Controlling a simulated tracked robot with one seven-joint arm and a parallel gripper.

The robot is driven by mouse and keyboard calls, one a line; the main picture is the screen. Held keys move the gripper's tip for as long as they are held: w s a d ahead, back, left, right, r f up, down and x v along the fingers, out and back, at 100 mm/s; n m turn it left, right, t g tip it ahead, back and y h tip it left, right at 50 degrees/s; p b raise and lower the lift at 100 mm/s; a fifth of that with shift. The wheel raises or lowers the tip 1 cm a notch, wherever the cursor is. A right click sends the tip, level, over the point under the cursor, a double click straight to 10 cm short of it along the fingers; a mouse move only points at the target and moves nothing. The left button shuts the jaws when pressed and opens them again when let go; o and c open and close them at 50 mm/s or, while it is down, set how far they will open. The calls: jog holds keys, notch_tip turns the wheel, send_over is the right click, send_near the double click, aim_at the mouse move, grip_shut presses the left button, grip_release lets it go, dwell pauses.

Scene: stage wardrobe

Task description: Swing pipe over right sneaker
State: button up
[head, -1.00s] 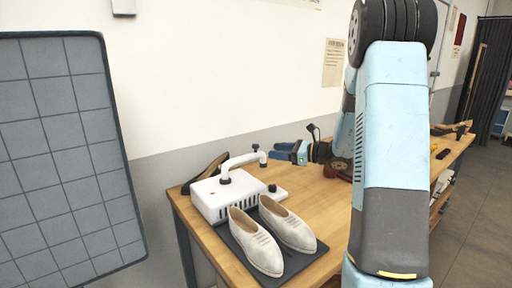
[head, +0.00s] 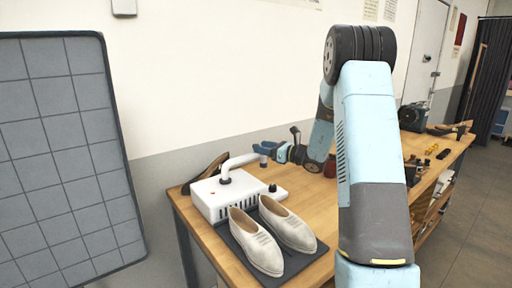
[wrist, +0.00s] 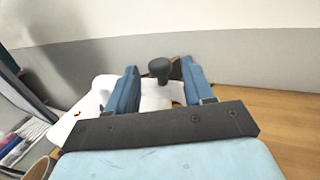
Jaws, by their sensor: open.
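The white pipe (head: 240,161) rises from a dark pivot on a white box (head: 222,198) and reaches right, its down-turned end behind the sneakers. The right sneaker (head: 290,228), cream-coloured, lies beside the left sneaker (head: 256,243) on a dark mat (head: 238,252) in front of the box. The pipe's end is not over the right sneaker. My gripper (head: 257,150) is open at the pipe's end. In the wrist view its blue fingers (wrist: 160,84) stand either side of a dark knob (wrist: 159,68) and white surface. I cannot tell whether they touch it.
A wooden workbench (head: 308,202) carries it all, against a wall. A dark curved object (head: 205,173) lies behind the box. A small dark knob (head: 272,188) stands at the box's right. A grey gridded panel (head: 65,160) stands at left.

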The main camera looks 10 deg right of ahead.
jog(key=shift+x, duration=2)
grip_shut()
